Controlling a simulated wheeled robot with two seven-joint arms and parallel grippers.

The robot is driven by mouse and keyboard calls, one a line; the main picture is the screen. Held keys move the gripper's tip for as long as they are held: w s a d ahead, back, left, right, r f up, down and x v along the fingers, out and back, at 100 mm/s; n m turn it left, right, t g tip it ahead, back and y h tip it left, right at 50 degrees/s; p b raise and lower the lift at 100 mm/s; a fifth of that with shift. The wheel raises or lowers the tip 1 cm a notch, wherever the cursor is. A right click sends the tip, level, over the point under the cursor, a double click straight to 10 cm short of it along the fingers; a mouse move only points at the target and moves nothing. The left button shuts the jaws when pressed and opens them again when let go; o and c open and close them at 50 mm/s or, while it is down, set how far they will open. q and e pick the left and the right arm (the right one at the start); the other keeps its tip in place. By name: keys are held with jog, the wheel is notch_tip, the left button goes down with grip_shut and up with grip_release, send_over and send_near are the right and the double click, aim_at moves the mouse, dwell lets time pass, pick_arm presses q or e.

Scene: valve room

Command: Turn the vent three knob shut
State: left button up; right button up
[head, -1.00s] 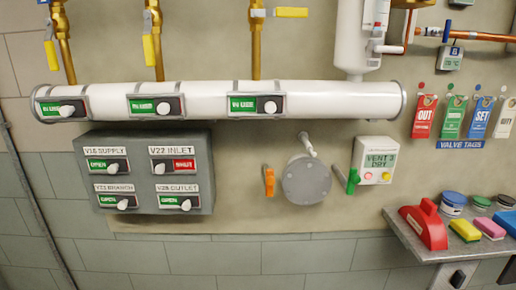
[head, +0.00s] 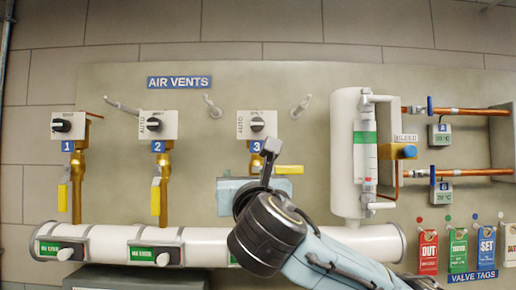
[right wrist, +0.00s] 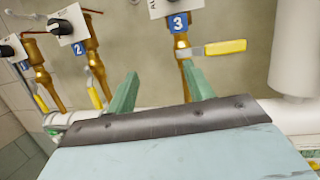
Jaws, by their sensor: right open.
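The vent three knob (head: 257,124) is a dark round knob on a white box marked AUTO (head: 243,126), above the blue 3 label (head: 257,146). In the right wrist view only the lower edge of its box (right wrist: 163,9) shows at the top; the knob is cut off. My left gripper is out of view.
The third pipe's yellow lever (head: 290,169) sticks out right, close to my right gripper. Vents one (head: 61,126) and two (head: 151,125) stand to the left. The white manifold (head: 205,246) runs below, a white cylinder (head: 346,155) stands right. Wall pegs (head: 301,106) flank vent three.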

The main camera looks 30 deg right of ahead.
jog(key=n+h, duration=0.1)
jog(key=h, duration=0.1)
send_near(258, 127)
jog(key=f+v, duration=0.1)
jog(key=v, duration=0.2)
jog(key=shift+t, duration=0.3)
jog(key=p+x, duration=0.5)
jog(key=x, duration=0.8)
jog(key=shift+r, duration=0.15)
jog(key=c, duration=1)
jog(key=shift+o, duration=0.2)
